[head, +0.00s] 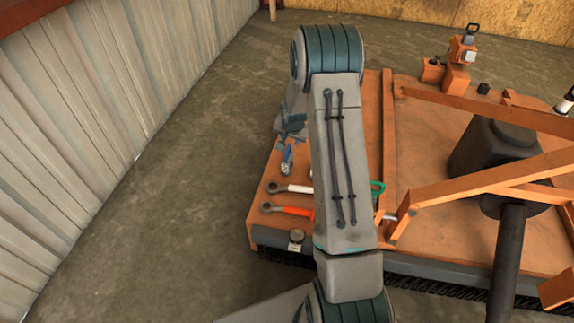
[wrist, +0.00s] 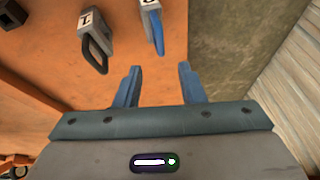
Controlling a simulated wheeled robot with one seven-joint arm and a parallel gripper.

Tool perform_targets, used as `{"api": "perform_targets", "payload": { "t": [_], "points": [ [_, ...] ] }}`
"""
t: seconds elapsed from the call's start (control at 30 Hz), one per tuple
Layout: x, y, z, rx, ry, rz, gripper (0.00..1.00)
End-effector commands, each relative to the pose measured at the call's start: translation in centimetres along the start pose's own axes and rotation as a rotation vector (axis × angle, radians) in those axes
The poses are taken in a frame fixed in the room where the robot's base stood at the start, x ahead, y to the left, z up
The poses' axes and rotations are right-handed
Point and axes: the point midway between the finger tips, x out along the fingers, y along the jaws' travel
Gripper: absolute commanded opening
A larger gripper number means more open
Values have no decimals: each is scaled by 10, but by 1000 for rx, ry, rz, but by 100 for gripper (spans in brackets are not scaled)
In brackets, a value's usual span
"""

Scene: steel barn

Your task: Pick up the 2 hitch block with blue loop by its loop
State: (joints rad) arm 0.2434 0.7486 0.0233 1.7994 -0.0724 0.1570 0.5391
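The hitch block with the blue loop (wrist: 156,30) is at the top of the wrist view, its pale face (wrist: 149,3) cut off by the frame edge, so only part of its mark shows. The loop points down towards my gripper. My gripper (wrist: 158,80) is open and empty, with its two blue fingers apart. The loop lies ahead of the gap between the fingers, slightly left of its middle, and is not between them. In the head view a small blue item (head: 287,154), which looks like this loop, sits on the orange deck left of my arm.
A block marked 1 with a black loop (wrist: 96,52) is close by on the left in the wrist view. Wrenches with white (head: 290,188) and orange (head: 291,210) handles lie on the deck (head: 420,255). Orange bars (head: 480,190) cross its right side. A corrugated wall (head: 80,120) stands left.

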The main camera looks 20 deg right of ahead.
Motion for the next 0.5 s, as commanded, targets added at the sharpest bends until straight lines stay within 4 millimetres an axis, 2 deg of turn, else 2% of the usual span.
{"api": "perform_targets", "payload": {
  "t": [0.03,0.1,0.37,0.5],
  "points": [
    [14,1,2,0,-1,0,36],
    [24,1,1,0,-1,0,36],
    [41,0,0,-1,0,0,36],
    [56,0,3,-1,-1,0,36]
  ]
}}
